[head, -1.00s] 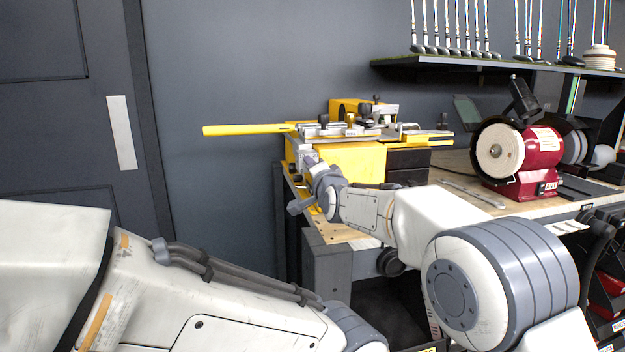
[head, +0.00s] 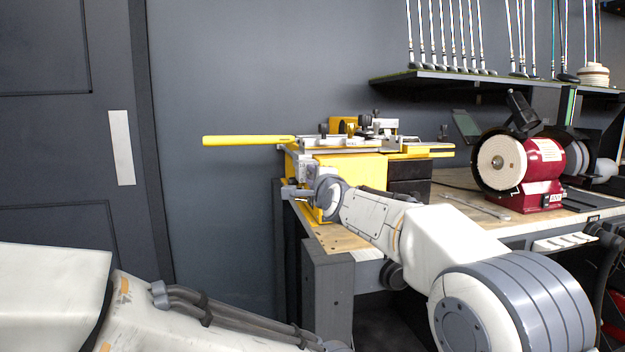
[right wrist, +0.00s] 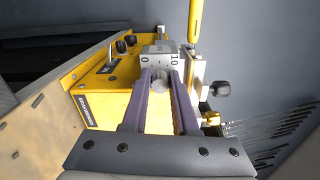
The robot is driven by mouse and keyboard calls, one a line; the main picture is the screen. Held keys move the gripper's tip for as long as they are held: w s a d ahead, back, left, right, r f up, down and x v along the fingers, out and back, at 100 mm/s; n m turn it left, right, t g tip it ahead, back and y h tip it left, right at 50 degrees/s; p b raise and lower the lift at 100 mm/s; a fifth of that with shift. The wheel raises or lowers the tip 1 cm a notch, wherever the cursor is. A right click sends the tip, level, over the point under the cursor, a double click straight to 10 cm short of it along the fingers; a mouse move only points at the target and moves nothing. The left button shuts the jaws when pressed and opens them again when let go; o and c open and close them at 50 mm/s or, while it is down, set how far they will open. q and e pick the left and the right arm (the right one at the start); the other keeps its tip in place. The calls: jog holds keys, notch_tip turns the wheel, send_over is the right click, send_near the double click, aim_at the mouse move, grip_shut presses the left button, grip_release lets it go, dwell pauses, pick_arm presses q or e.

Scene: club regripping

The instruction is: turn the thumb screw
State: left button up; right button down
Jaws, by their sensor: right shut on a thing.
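A yellow bench machine (head: 350,172) with a long yellow handle (head: 245,141) stands on the wooden bench; it also shows in the right wrist view (right wrist: 112,100). My right gripper (head: 308,176) is at the machine's left front end. In the right wrist view its two fingers (right wrist: 161,78) reach to a grey metal block (right wrist: 160,60). They are shut on a small round grey knob, which looks like the thumb screw (right wrist: 155,86); the fingers hide part of it. In the head view the wrist hides it. My left arm shows at lower left, its gripper out of view.
A red bench grinder (head: 540,165) stands on the bench (head: 455,197) to the right. A shelf (head: 480,80) with several golf clubs hangs above. In the right wrist view, black knobs (right wrist: 220,88) stick out near the fingers. A grey door (head: 60,150) is at left.

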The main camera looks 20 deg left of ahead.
jog(key=shift+w+d, duration=0.15)
jog(key=shift+d, duration=0.05)
jog(key=c, duration=0.7)
grip_release()
jog(key=shift+a, duration=0.1)
jog(key=b+v, duration=0.4)
jog(key=v, duration=0.6)
jog(key=shift+s, duration=0.25)
